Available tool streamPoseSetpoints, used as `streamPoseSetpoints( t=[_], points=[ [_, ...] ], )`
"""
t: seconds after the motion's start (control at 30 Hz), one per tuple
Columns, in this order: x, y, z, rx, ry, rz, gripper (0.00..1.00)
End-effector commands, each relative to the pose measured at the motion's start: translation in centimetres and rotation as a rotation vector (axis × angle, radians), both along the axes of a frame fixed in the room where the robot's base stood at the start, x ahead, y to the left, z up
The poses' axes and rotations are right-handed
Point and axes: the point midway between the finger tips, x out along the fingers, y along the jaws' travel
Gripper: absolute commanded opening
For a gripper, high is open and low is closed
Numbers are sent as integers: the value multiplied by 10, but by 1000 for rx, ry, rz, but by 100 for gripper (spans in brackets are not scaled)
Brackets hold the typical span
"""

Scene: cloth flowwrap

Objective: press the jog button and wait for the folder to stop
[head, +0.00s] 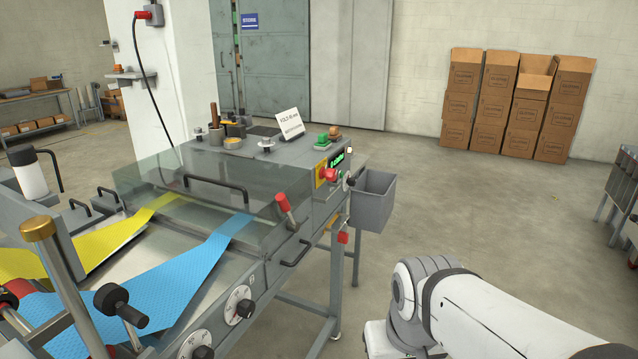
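The folder machine (335,205) stands at the left and centre, with a clear cover (200,200) over its bed. A yellow cloth web (95,240) and a blue cloth web (185,275) run under the cover. Its end panel has a red mushroom button (328,175) on a yellow plate, a green-lit display (337,159) and a small dark-and-white knob (349,181). I cannot tell which control is the jog button. My white arm shows at the lower right, apart from the panel; my gripper is not in view. One still view does not show whether the folder runs.
A grey bin (373,200) hangs beside the panel. A red-handled lever (283,202), a black handle (296,253) and dials (238,304) stick out from the machine's near side. Stacked cartons (515,105) stand at the back wall. The floor between is open.

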Motion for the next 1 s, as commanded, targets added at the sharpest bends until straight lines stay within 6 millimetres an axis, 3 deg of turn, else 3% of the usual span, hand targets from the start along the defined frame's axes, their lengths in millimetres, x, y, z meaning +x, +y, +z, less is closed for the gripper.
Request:
streamPoseSetpoints(
  t=[0.27, 1.0],
  points=[
    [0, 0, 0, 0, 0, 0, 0],
    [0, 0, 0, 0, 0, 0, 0]
  ],
)
